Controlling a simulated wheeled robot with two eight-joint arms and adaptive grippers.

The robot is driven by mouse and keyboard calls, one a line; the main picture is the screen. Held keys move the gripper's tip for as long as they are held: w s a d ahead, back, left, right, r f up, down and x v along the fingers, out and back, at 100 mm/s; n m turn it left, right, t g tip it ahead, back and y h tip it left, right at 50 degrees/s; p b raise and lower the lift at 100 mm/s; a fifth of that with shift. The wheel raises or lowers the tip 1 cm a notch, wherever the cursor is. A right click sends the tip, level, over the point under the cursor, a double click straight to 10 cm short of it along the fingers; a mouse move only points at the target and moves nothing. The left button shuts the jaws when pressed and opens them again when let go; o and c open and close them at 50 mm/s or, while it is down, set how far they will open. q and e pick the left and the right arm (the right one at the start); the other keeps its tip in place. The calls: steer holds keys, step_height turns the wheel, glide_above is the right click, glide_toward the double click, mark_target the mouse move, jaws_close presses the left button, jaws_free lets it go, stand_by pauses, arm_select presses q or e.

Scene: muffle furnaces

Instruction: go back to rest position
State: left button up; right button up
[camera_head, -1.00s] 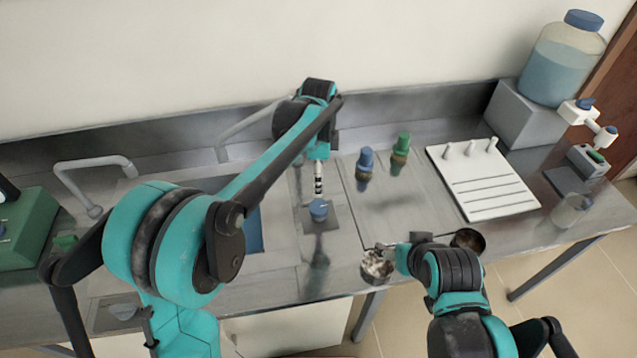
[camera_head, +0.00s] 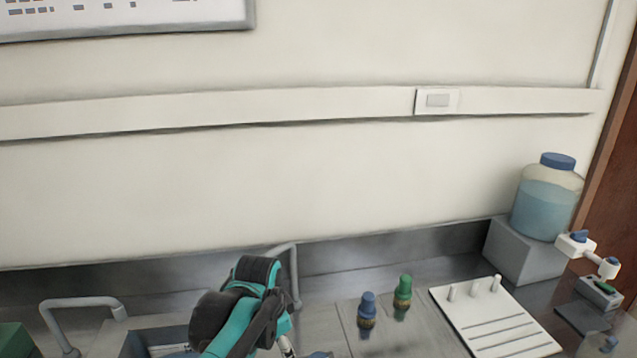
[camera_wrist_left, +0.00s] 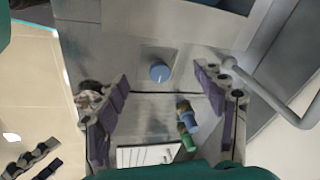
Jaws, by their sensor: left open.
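My left arm reaches up from the bottom edge in the head view. Its gripper (camera_head: 288,347) is only partly visible there, cut off by the frame. In the left wrist view the left gripper (camera_wrist_left: 168,98) has its two padded fingers wide apart, with nothing held between them. It is above the bench, near a round blue knob (camera_wrist_left: 159,71). My right arm is not in the head view. Dark padded parts at the lower left of the left wrist view look like my right gripper (camera_wrist_left: 35,162), but its opening is unclear.
A blue-topped (camera_head: 367,312) and a green-topped fitting (camera_head: 402,293) stand on the bench, left of a white rack (camera_head: 492,318). A large blue-capped bottle (camera_head: 546,205) stands on a grey block (camera_head: 522,252) at right. A bent pipe (camera_head: 80,302) rises at left.

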arm_select(q)
steer(key=s+a+f+n+t, duration=0.4)
steer(key=s+a+n, duration=0.5)
steer(key=s, duration=0.5)
steer(key=shift+f+n+y, duration=0.2)
steer(key=shift+n+y, duration=0.1)
steer(key=shift+n, duration=0.8)
steer(key=shift+w, duration=0.1)
stand_by(0.3)
